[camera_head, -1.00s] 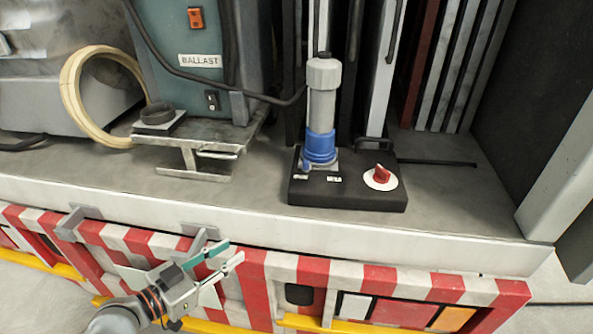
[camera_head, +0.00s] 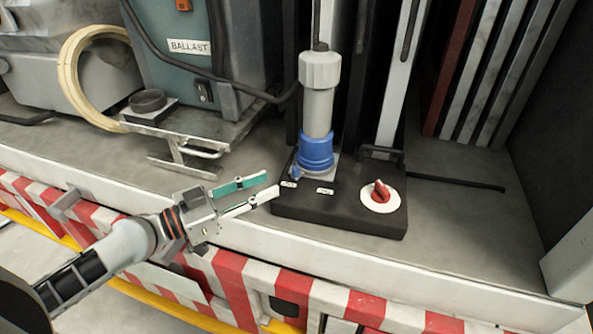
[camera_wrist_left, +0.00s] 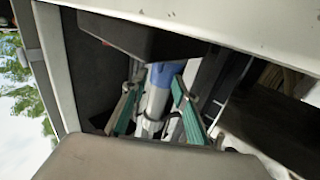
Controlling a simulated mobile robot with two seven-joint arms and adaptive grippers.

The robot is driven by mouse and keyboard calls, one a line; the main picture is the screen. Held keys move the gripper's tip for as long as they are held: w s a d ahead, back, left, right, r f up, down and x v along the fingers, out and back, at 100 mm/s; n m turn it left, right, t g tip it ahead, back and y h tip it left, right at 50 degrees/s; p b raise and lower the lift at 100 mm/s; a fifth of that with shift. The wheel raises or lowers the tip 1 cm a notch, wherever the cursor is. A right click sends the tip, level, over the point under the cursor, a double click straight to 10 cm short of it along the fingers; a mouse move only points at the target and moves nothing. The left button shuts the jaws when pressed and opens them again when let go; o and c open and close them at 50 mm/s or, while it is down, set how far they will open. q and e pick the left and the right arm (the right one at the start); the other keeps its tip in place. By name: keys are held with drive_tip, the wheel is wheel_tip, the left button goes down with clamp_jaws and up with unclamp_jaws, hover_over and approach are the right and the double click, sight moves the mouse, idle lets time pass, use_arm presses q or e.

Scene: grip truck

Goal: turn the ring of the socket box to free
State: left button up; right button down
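The black socket box (camera_head: 340,212) stands on the truck's grey deck near its front edge. Its blue ring (camera_head: 316,150) sits around the base of an upright grey plug (camera_head: 320,88). A small blue tab shows at the ring's lower left, beside small white labels. My left gripper (camera_head: 262,188) is open and empty, left of the box and apart from the ring. In the left wrist view, the blue ring (camera_wrist_left: 166,72) appears beyond and between the spread green-padded fingers (camera_wrist_left: 150,105). My right gripper is not in view.
A red switch (camera_head: 380,192) on a white disc sits on the box's right side. A metal bracket (camera_head: 180,148), a cream cable coil (camera_head: 72,80) and a ballast unit (camera_head: 185,70) stand left. The raised white deck edge (camera_head: 240,232) runs below the gripper.

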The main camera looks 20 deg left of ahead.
sight(292, 174)
use_arm(q)
drive_tip(key=shift+w+d+r+p, duration=0.25)
drive_tip(key=shift+w+r+p, duration=0.05)
drive_tip(key=shift+w+r, duration=0.05)
drive_tip(key=p+x, duration=0.2)
drive_tip(key=x, duration=0.3)
drive_tip(key=shift+w+d+f+p, duration=0.1)
drive_tip(key=shift+w+d+p, duration=0.1)
drive_tip(key=shift+p, duration=0.2)
drive_tip(key=shift+w+d+f, duration=0.2)
drive_tip(key=shift+w+d, duration=0.05)
drive_tip(key=shift+d, duration=0.05)
